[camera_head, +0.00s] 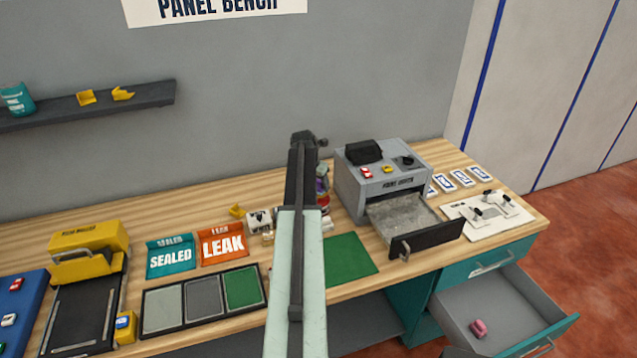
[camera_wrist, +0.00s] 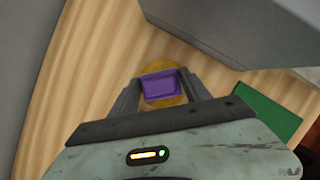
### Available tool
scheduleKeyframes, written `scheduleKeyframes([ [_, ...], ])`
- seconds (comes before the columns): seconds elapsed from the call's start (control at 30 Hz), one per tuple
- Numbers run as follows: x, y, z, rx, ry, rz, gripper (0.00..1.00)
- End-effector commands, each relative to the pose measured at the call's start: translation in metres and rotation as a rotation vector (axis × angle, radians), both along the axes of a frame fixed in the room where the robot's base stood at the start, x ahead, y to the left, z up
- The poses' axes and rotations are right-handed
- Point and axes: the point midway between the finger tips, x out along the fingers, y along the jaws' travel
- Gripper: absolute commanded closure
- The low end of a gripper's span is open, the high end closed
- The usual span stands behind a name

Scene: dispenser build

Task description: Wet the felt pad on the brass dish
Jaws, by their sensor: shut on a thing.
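In the wrist view my gripper (camera_wrist: 163,88) is shut on a purple, box-like thing (camera_wrist: 160,86) held between its two fingers. A round, brass-coloured disc (camera_wrist: 158,66), which looks like the brass dish, shows behind and around the purple thing. The purple thing covers the disc's middle, so I cannot make out a felt pad, nor tell whether the two touch. In the head view my arm hides the gripper and the dish. A small purple, red and yellow patch (camera_head: 323,188) shows just right of the arm.
A grey machine (camera_head: 350,200) with its front drawer (camera_head: 428,240) pulled out stands close to the right. A green mat (camera_head: 350,262) lies in front. SEALED (camera_head: 170,258) and LEAK (camera_head: 222,245) bins are to the left. A bench drawer (camera_head: 505,315) holding a pink thing (camera_head: 478,328) is open.

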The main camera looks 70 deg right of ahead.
Motion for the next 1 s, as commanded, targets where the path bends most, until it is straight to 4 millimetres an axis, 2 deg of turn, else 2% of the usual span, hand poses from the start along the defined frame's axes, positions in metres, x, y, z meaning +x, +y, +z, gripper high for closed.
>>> scheduleKeyframes([
  [0.1, 0.0, 0.0, 0.015, 0.001, 0.0, 0.0, 0.77],
  [0.63, 0.0, 0.0, 0.065, 0.0, 0.0, 0.0, 0.77],
  [1.0, 0.0, 0.0, 0.066, 0.0, 0.0, 0.0, 0.77],
])
